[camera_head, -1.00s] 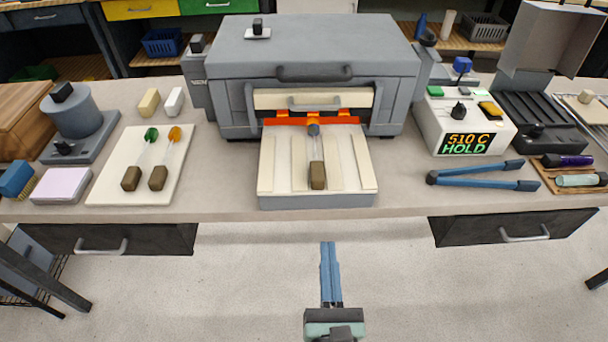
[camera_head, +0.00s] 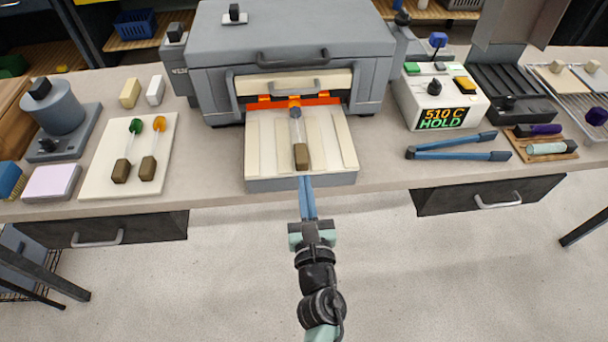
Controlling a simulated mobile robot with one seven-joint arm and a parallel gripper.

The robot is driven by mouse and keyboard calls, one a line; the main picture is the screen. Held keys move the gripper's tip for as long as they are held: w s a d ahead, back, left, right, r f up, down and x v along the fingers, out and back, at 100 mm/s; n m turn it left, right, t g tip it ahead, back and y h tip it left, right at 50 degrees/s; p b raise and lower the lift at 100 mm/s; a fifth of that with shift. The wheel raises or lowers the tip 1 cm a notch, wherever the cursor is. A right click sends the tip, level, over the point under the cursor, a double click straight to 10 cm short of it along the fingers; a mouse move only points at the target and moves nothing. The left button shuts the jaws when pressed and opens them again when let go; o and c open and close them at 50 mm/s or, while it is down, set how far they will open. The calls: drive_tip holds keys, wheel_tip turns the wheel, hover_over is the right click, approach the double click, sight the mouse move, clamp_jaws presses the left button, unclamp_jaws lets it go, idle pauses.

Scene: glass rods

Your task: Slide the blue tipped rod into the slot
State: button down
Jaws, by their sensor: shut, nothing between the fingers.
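The blue tipped rod (camera_head: 297,128) lies on the cream ribbed tray (camera_head: 261,172) in front of the grey furnace. Its brown handle block (camera_head: 301,157) points toward me and its blue-grey tip points at the slot (camera_head: 306,99), which is edged in orange under a cream door with a handle. The tip is at or very near the orange edge; I cannot tell whether it is inside. My gripper (camera_head: 305,181), with long blue fingers, is shut and empty. Its fingertips are at the tray's front edge, just in front of the brown block; I cannot tell whether they touch it.
A green tipped rod (camera_head: 129,150) and an orange tipped rod (camera_head: 153,148) lie on a white board at left. Blue tongs (camera_head: 455,148) and a control box (camera_head: 437,104) reading "510 C HOLD" are at right. The bench front between tray and tongs is clear.

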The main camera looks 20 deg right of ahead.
sight(299, 146)
drive_tip(key=shift+x, duration=1.1)
drive_tip(key=b+x, duration=0.1)
drive_tip(key=x, duration=0.6)
drive_tip(key=shift+w+d+f+b, duration=0.1)
drive_tip(key=shift+w+f+b, duration=0.1)
drive_tip(key=shift+w+b, duration=0.1)
drive_tip(key=shift+s+r, duration=0.2)
drive_tip(key=shift+f, duration=0.1)
